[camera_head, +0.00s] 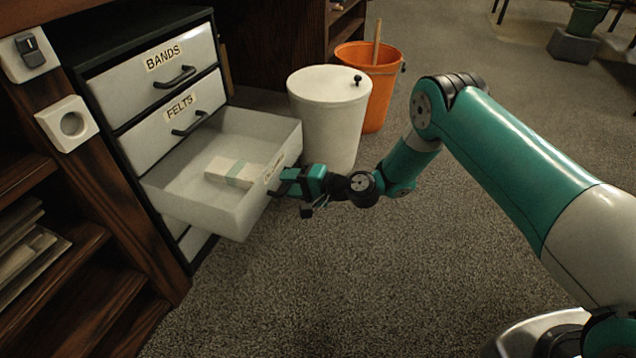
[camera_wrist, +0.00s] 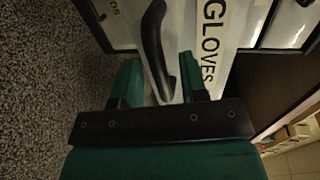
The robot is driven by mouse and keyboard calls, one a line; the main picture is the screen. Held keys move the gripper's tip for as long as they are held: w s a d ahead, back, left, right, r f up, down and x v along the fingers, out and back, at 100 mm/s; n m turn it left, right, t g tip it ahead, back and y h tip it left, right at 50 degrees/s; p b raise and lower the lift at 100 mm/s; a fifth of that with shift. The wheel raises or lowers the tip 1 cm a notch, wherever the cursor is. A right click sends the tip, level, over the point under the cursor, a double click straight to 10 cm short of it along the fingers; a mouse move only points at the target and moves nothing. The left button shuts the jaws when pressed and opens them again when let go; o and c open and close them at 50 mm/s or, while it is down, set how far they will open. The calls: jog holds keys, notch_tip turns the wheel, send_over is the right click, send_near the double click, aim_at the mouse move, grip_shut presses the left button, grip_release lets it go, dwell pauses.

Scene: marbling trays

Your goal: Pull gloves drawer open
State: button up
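The gloves drawer (camera_head: 190,205) is the third one down in the cabinet and stands well out from it. My gripper (camera_head: 290,181) is at this front in the head view. In the wrist view its two green fingers (camera_wrist: 160,82) stand apart on either side of the handle's near end, with gaps visible. Contact with the handle is unclear.
The BANDS drawer (camera_head: 135,75) and FELTS drawer (camera_head: 160,135) above are shut. A white lidded bin (camera_head: 325,120) and an orange bucket (camera_head: 377,95) stand behind the open drawer. Dark wooden shelving (camera_head: 75,270) is at left. The carpet (camera_head: 300,290) in front is clear.

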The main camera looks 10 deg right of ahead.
jog(key=p+v, duration=0.6)
jog(key=v, duration=1)
jog(key=shift+d, duration=0.25)
jog(key=shift+s+r, duration=0.1)
jog(key=shift+r, duration=0.05)
jog(key=s+a+r+n+g+h+p, duration=0.1)
jog(key=s+a+r+n+g, duration=0.15)
jog(key=r, duration=0.55)
jog(key=s+a+r+n+g+h+p, duration=0.1)
jog(key=s+a+r+n+g, duration=0.2)
jog(key=r, duration=0.4)
jog(key=s+a+r+n+g+h, duration=0.15)
jog(key=r+n, duration=0.25)
jog(key=r, duration=0.4)
jog(key=s+d+r+n+h+p, duration=0.2)
jog(key=s+d+r+h, duration=0.1)
jog(key=s+r, duration=0.55)
jog(key=s+d+r+n+h+p, duration=0.1)
jog(key=s+d+r+h+p, duration=0.15)
jog(key=s+r, duration=0.6)
notch_tip(320, 180, up, 34)
jog(key=s+p, duration=0.2)
jog(key=p, duration=3.3)
jog(key=shift+s+d+h+p, duration=0.3)
jog(key=shift+s+d+p, duration=0.05)
